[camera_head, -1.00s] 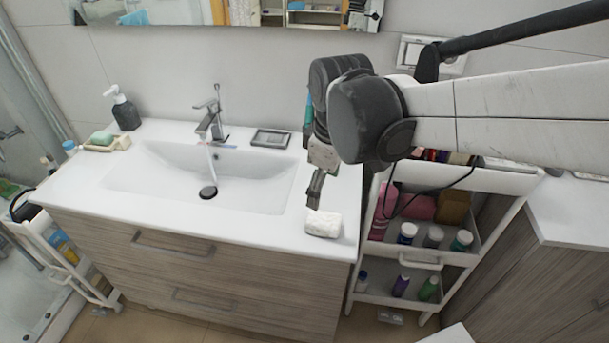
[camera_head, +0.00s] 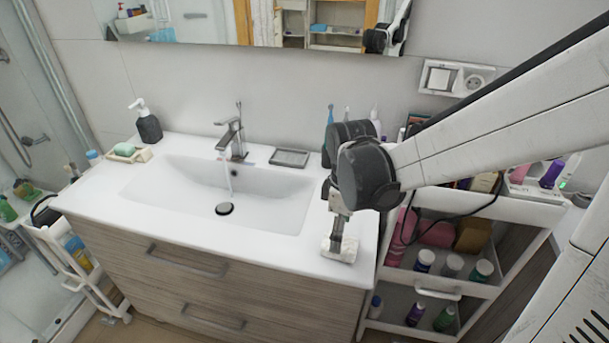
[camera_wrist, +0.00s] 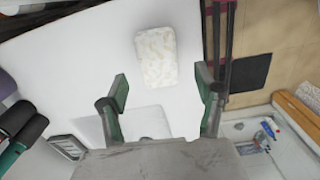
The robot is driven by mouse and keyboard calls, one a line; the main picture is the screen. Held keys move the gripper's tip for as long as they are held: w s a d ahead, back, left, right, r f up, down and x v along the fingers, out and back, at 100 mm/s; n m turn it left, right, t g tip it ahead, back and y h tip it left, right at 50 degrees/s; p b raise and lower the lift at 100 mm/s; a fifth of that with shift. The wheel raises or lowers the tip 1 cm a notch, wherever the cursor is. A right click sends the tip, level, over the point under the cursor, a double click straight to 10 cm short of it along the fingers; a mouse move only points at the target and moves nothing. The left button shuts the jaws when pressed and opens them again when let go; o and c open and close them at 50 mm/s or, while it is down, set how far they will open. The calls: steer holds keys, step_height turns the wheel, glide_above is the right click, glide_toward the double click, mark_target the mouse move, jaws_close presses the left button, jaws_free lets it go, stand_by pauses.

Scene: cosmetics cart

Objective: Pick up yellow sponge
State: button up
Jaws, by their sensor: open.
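A pale, cream-white sponge-like block (camera_head: 347,250) lies on the front right corner of the white sink counter. It looks white rather than yellow. In the wrist view the block (camera_wrist: 156,57) shows whole, with a mottled surface. My gripper (camera_head: 337,236) points down over it and covers part of it in the head view. In the wrist view my gripper (camera_wrist: 163,80) is open, with its fingers spread wider than the block and nothing between them. The block lies ahead of the fingertips. Whether a finger touches it, I cannot tell. A yellow-brown block (camera_head: 473,236) sits in the cart.
The sink basin (camera_head: 263,206) is left of my gripper, with a running tap (camera_head: 232,135). A soap dish (camera_head: 290,158) lies behind. The cart (camera_head: 520,207) with several bottles stands to the right. The counter's front edge is close to the pale block.

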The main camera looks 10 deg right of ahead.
steer(key=shift+d+f, duration=0.1)
steer(key=shift+f, duration=2.85)
steer(key=c, duration=1.2)
steer(key=shift+r, duration=0.1)
